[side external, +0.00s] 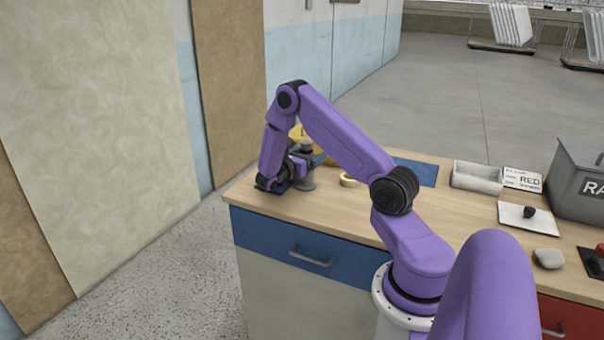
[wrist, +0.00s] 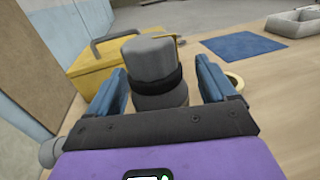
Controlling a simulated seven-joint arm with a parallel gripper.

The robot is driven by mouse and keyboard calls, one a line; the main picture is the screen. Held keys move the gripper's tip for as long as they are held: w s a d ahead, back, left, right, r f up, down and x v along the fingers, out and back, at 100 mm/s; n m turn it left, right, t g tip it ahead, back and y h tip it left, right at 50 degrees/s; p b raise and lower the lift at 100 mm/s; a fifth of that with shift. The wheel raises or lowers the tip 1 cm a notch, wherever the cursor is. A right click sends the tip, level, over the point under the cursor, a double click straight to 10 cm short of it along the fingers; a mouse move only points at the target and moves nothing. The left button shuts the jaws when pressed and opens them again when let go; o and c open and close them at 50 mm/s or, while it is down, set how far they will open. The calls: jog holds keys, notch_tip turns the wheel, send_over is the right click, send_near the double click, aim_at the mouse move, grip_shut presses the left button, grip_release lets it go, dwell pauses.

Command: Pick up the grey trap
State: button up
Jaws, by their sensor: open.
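The grey trap (wrist: 152,62) stands upright on the wooden worktop. It is a rounded grey body with a dark band around its middle. In the wrist view it sits between the two blue fingers of my gripper (wrist: 160,85), which are open with a gap on each side. In the side view the trap (side external: 307,172) stands near the left end of the worktop. My gripper (side external: 290,178) is low beside it there, and my arm hides part of the grip area.
A yellow box with a handle (wrist: 95,70) stands just behind the trap. A tape roll (side external: 349,180) lies to its right. A blue mat (side external: 415,172), a grey tray (side external: 477,177) and a grey bin (side external: 580,180) are farther right. The worktop's left edge is close.

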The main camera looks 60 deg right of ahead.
jog(key=c, duration=1.5)
jog(key=shift+r, duration=0.15)
